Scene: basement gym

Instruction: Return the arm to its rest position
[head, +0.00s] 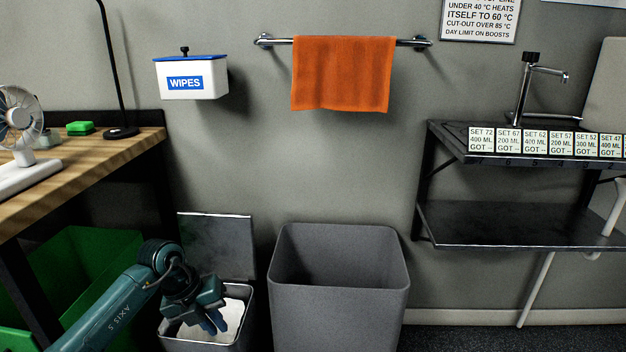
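My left arm comes in from the lower left. Its gripper (214,323) points down over a small grey bin (250,318) with white inside. The bin's lid (218,245) stands raised against the wall. The fingers are small and dark, and I cannot tell whether they are apart or together. I see no object clearly between them. My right arm and gripper are out of view.
A larger open grey bin (338,310) stands just right of the small one. A wooden bench (90,165) with a fan (18,125) is at left, a green crate (90,260) below it. A black shelf unit (520,222) is at right. An orange towel (342,72) hangs above.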

